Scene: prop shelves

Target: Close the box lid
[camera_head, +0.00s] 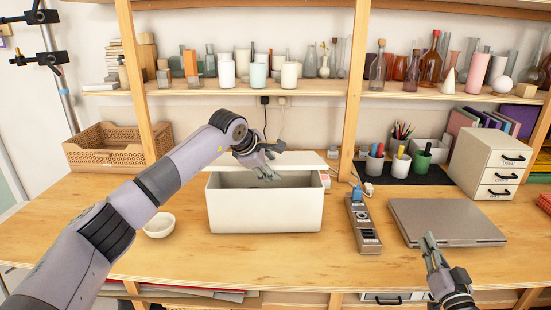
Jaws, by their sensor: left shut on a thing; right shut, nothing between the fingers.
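A white rectangular box (265,213) stands on the wooden table, with its top open. Its white lid (305,158) is raised along the back edge and tilted back. My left gripper (268,171) is over the box opening at the lid, shut on it; the exact contact is hard to see. The gripper and wrist hide part of the lid and the box's inside. My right gripper (429,242) is shut and empty, in front of the closed laptop at the right, well apart from the box.
A small white bowl (159,225) sits left of the box. A power strip (362,222) and a laptop (445,221) lie to its right. A woven crate (108,147) and white drawers (492,164) stand further out. Shelves with glassware (315,89) are above. The table in front is clear.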

